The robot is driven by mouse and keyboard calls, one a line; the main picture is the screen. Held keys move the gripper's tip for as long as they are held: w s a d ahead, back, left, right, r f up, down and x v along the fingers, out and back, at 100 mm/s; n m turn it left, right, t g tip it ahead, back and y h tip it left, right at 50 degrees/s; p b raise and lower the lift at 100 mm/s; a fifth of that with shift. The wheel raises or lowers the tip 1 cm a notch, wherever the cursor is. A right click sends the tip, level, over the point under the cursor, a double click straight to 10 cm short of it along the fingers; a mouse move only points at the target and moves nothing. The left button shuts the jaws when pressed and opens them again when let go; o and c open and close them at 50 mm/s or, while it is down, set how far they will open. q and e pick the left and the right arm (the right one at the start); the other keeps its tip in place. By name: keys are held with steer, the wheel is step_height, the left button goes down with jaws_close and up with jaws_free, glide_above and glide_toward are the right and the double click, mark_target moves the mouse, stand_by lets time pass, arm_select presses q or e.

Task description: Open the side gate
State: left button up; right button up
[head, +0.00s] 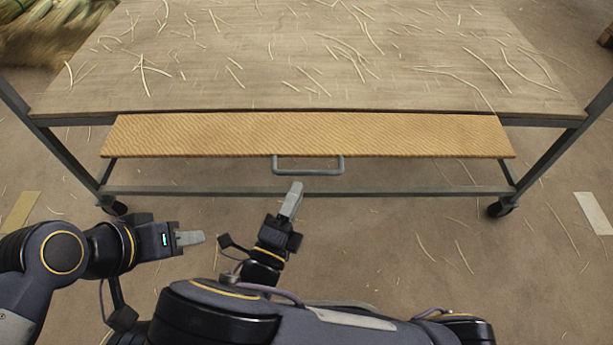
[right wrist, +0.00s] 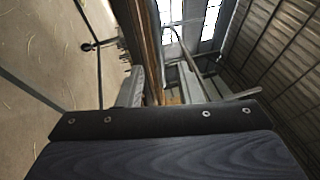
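The side gate (head: 310,134) is a long ochre panel with a wavy grain, along the near side of the wheeled table, just below its top. A grey U-shaped handle (head: 308,171) sticks out from the middle of its near edge. My right gripper (head: 292,198) is just in front of the handle, slightly left of its middle, and looks apart from it. In the right wrist view its two grey fingers (right wrist: 162,88) stand apart with nothing clearly held between them. My left gripper (head: 190,238) is lower left, away from the gate and empty; its finger gap is not visible.
The wooden tabletop (head: 300,60) holds several scattered straws. A metal frame with casters (head: 115,207) carries it, with a low crossbar (head: 400,191) behind the handle. A straw bundle (head: 50,35) lies at upper left. The floor at right is open, with loose straws.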

mark_target(307, 171)
steer(key=b+x, duration=0.1)
steer(key=x, duration=0.5)
steer(key=shift+w+d+b, duration=0.1)
steer(key=shift+w+b, duration=0.05)
steer(key=shift+b, duration=0.25)
steer(key=shift+c, duration=0.2)
jaws_close()
